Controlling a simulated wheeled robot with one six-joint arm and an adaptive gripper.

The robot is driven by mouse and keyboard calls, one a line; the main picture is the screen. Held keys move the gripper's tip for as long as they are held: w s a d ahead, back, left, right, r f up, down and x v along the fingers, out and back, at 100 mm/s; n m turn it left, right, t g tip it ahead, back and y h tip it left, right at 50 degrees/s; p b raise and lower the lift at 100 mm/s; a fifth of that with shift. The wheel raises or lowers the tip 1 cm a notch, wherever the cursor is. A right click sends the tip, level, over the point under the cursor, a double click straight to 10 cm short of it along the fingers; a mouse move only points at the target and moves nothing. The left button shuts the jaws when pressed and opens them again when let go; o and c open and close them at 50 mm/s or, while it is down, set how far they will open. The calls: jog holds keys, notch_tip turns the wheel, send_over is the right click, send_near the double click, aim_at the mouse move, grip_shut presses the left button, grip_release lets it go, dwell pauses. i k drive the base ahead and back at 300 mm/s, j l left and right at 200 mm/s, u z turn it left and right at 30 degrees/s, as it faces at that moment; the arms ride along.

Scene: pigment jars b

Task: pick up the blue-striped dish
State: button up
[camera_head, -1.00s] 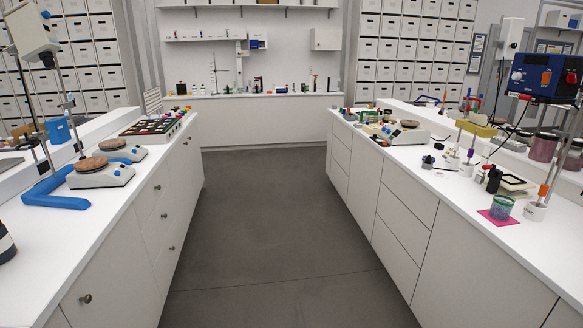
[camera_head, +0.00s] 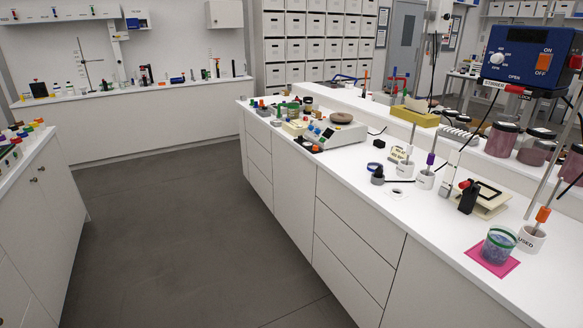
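I cannot make out a dish with clear blue stripes. A small blue-and-white round item (camera_head: 374,167) lies on the right bench (camera_head: 350,192), beside a small dark round-based object (camera_head: 378,176); it is too small to tell whether it is the dish. A clear cup with a green rim and bluish contents (camera_head: 498,246) stands on a pink mat (camera_head: 482,264) near the bench's front edge. My gripper is not in view.
Open grey floor (camera_head: 190,230) lies between the benches. The right bench holds a hotplate (camera_head: 333,131), a white cup marked USED (camera_head: 531,238), a blue stirrer unit (camera_head: 527,58) and several dark-lidded jars (camera_head: 502,140). A back counter (camera_head: 140,95) stands beyond.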

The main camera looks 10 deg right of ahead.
aim_at(372, 165)
jog(key=i+l+z, duration=0.4)
jog(key=i+z, duration=0.15)
jog(key=i, duration=0.2)
jog(key=j+u, duration=0.4)
jog(key=j, duration=0.15)
jog(key=i+j+u, duration=0.1)
jog(key=j+u, duration=0.3)
jog(key=j, duration=0.15)
